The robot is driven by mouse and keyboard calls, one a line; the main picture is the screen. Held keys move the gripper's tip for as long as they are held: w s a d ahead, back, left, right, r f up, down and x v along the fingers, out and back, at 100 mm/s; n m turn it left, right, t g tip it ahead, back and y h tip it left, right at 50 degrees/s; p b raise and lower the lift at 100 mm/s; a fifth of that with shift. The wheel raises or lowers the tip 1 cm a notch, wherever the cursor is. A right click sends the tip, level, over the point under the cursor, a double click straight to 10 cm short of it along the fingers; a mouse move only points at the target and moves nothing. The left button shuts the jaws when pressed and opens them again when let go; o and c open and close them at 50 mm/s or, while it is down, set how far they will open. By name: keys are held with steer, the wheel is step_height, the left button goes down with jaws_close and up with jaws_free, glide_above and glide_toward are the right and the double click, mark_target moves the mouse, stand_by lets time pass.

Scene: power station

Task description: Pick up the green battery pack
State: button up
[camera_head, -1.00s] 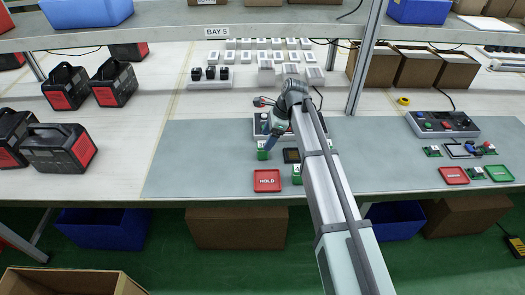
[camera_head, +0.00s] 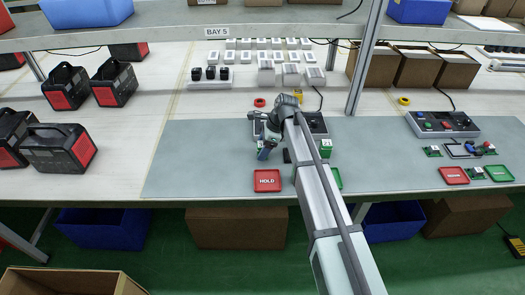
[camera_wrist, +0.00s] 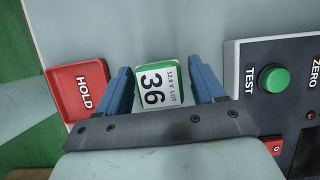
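A green battery pack (camera_wrist: 140,77) with a white top label reading "36" shows in the wrist view, between my two blue fingers. Another green-sided pack (camera_head: 327,153) stands right of my arm.
A tester box (camera_head: 318,123) with a green TEST button (camera_wrist: 273,79) is close to the right of my gripper. A green tray (camera_head: 336,178) is partly hidden by my arm. Black and red power units (camera_head: 58,147) stand at the left. The mat's left part is clear.

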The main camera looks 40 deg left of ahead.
mark_target(260, 144)
steer(key=c, duration=1)
steer(key=shift+r, duration=0.15)
steer(key=shift+r, duration=0.55)
step_height(260, 144, up, 2)
steer(key=shift+r, duration=0.2)
steer(key=s+d, duration=1.2)
steer(key=shift+f, duration=0.1)
steer(key=w+a+r, duration=0.1)
steer(key=w, duration=0.5)
steer(key=w+a+r, duration=0.1)
steer(key=w, duration=0.6)
steer(key=w+a+r, duration=0.1)
steer(key=w+r, duration=0.1)
steer(key=w, duration=0.5)
steer(key=shift+w+a, duration=0.2)
steer(key=shift+a, duration=0.15)
